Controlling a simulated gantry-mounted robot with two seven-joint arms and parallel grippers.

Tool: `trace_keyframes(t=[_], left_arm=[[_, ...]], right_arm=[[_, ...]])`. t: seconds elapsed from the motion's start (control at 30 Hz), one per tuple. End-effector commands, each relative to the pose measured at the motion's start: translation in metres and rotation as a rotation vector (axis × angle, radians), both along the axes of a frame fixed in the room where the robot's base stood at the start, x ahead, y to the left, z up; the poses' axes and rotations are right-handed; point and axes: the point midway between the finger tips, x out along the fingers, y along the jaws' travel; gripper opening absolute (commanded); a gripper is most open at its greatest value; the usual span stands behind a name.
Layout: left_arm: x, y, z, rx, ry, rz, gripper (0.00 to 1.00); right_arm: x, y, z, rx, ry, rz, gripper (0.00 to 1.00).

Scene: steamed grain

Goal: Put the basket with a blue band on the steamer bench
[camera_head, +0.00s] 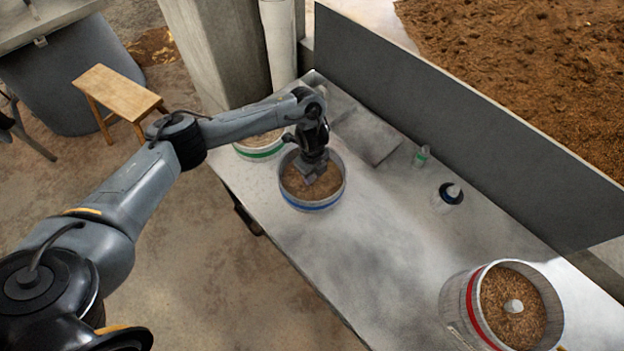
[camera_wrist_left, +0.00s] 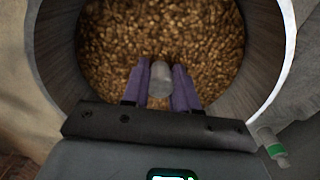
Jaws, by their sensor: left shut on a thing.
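The basket with a blue band (camera_head: 314,207) is a round, pale-walled tub full of brown grain, upright at the middle-left of the long grey table in the head view. In the left wrist view its wall (camera_wrist_left: 262,55) curves around the grain. My left gripper (camera_head: 312,172) reaches down inside it from above. In the left wrist view its purple fingers (camera_wrist_left: 160,88) are shut on a grey knob (camera_wrist_left: 160,76) at the basket's middle. I cannot tell whether the basket's base touches the table. My right gripper is not in view.
A green-banded basket (camera_head: 260,150) stands close behind the blue one; a red-banded basket (camera_head: 472,308) stands at lower right. A green-marked bottle (camera_head: 421,157) and a dark-and-white container (camera_head: 449,195) stand near the grey back panel (camera_head: 450,120). A small wooden bench (camera_head: 118,90) is on the floor at upper left.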

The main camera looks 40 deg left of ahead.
Motion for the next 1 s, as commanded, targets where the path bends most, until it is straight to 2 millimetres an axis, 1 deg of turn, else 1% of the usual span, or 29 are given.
trace_keyframes(t=[0.03, 0.07, 0.23, 0.67, 0.7, 0.87, 1.0], left_arm=[[0.000, -0.001, -0.008, -0.002, -0.001, 0.000, 0.00], [0.000, -0.001, -0.012, -0.002, 0.000, 0.000, 0.00], [0.001, -0.001, -0.026, -0.001, -0.001, 0.000, 0.00], [0.001, 0.000, -0.030, -0.001, -0.002, 0.000, 0.00], [0.000, 0.000, -0.032, 0.000, 0.001, 0.000, 0.30], [0.000, 0.000, -0.032, 0.000, 0.001, 0.000, 0.54], [0.000, 0.000, -0.032, 0.000, 0.001, 0.000, 0.54]], right_arm=[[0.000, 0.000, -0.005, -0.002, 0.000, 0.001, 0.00], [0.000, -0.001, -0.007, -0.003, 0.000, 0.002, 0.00], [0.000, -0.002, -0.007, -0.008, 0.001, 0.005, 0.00], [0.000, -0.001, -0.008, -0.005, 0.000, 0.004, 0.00], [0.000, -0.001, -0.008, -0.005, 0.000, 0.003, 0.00], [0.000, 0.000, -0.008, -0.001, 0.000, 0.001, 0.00], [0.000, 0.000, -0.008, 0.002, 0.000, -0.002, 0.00]])
